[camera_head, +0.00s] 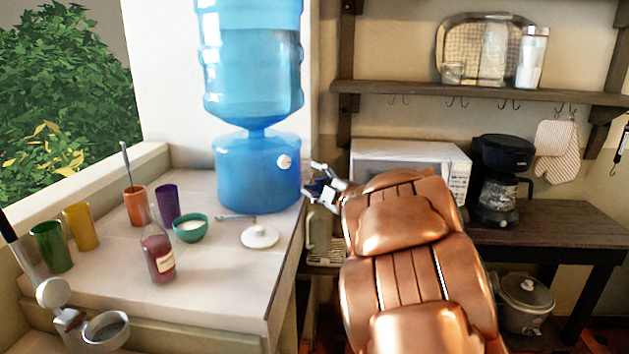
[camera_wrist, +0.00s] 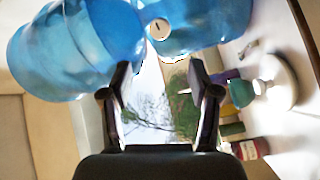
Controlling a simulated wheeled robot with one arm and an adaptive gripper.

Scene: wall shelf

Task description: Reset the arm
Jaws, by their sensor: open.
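My gripper (camera_head: 327,180) is at the end of my copper-coloured arm, just right of the blue water dispenser (camera_head: 258,170) in the head view. In the wrist view my gripper (camera_wrist: 160,80) has its two dark fingers spread apart with nothing between them. The water dispenser also shows in the wrist view (camera_wrist: 80,50), tilted across the top beyond the fingers. Part of my arm hides the front of the microwave (camera_head: 405,160) in the head view.
The tiled counter (camera_head: 215,285) at left holds colored cups, a red bottle (camera_head: 158,258), a green bowl (camera_head: 190,230) and a white lid (camera_head: 260,237). A coffee maker (camera_head: 500,180) stands at right. A wall shelf (camera_head: 480,93) holds a tray and jars.

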